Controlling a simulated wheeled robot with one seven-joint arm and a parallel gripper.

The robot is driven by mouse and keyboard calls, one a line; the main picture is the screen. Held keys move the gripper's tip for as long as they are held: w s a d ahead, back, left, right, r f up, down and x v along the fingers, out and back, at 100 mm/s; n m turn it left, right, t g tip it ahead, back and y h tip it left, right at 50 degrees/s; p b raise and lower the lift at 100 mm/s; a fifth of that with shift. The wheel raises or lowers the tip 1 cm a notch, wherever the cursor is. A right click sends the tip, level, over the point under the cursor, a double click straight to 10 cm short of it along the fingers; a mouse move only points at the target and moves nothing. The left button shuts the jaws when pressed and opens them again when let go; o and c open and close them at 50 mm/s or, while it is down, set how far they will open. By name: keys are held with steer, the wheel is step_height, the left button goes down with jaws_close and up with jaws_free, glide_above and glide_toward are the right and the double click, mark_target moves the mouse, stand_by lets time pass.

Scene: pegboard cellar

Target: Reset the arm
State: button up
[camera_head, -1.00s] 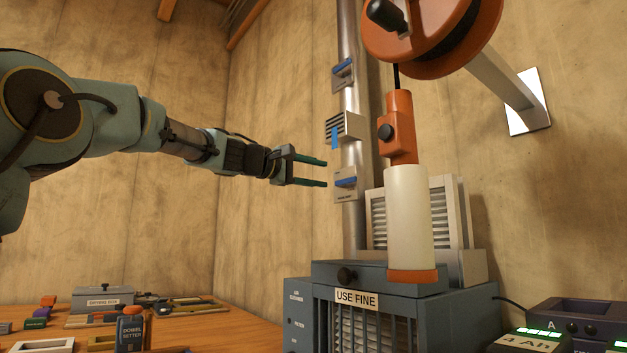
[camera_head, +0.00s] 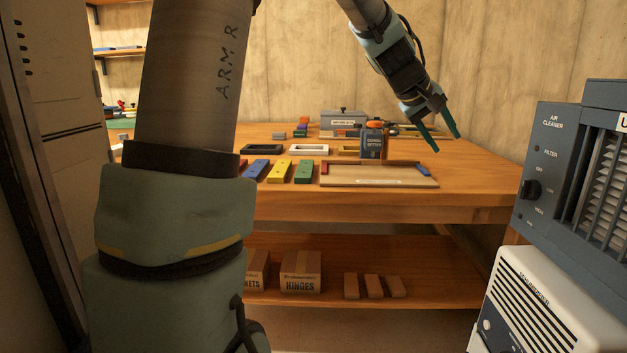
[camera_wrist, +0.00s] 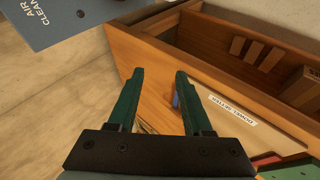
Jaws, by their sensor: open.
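My gripper (camera_head: 448,136) is open and empty, its two green fingers apart and pointing down in the head view. It hangs in the air above the right part of the wooden workbench (camera_head: 480,183). In the wrist view my gripper (camera_wrist: 158,80) also shows open, with nothing between its fingers. The bench top and its front edge lie beyond the fingers there. My arm comes down from the top of the head view.
On the bench are a labelled board (camera_head: 380,181), a dowel setter (camera_head: 373,142), a grey box (camera_head: 342,122) and coloured blocks (camera_head: 279,170). The air cleaner (camera_head: 560,160) stands at right above a white dehumidifier (camera_head: 535,305). A tall cabinet (camera_head: 50,130) stands left.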

steer(key=s+a+f+y, duration=0.2)
steer(key=a+f+y, duration=0.1)
steer(key=a+f, duration=0.55)
steer(key=s+a+f+y, duration=0.2)
steer(key=a+f, duration=0.4)
steer(key=a, duration=0.6)
steer(key=s+a+f+m+g+y, duration=0.1)
steer(key=s+a+f+y, duration=0.1)
steer(key=s+a+f, duration=0.35)
steer(key=s+a+f+g+y, duration=0.1)
steer(key=s+a+f, duration=0.1)
steer(key=s+a, duration=0.55)
step_height(320, 180, up, 28)
steer(key=w+a+p, duration=0.1)
steer(key=w+p, duration=0.1)
steer(key=p, duration=2.5)
steer(key=shift+a+f, duration=0.15)
steer(key=shift+f, duration=0.05)
